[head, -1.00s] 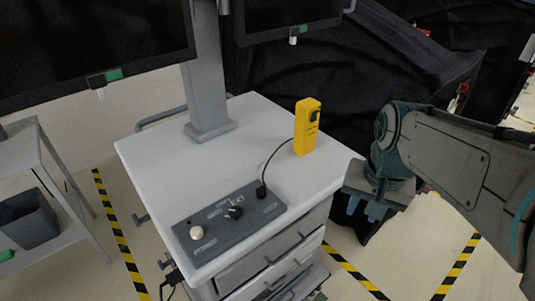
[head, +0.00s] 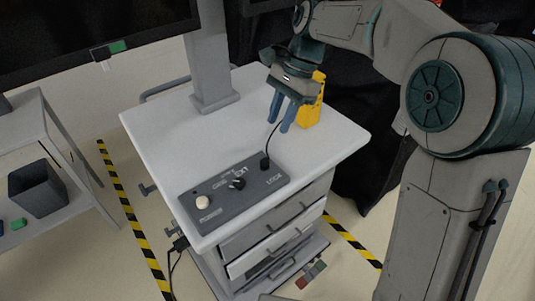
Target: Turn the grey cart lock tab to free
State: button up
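The grey cart (head: 318,148) has a white top. A dark grey panel (head: 221,209) lies along its front edge, with a white round button (head: 203,202), a black knob (head: 238,184) and a black plug (head: 265,163) near small lettering. I cannot tell for sure which part is the lock tab; a small grey tab-like piece (head: 147,189) sticks out from the cart's left side. My gripper (head: 283,113) is above the cart top, behind the panel, pointing down. Its two blue fingers are apart with nothing visible between them. It partly hides the yellow handheld device.
The yellow device (head: 312,108) stands on the cart top, its cable running to the plug. A grey post (head: 212,70) rises at the back. A side shelf with a black bin (head: 37,189) is at left. Black-covered objects stand behind. Striped tape marks the floor.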

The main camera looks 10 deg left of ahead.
aim_at(266, 158)
jog(key=x, duration=1)
jog(key=shift+s+f, duration=0.1)
jog(key=shift+f, duration=0.25)
grip_shut()
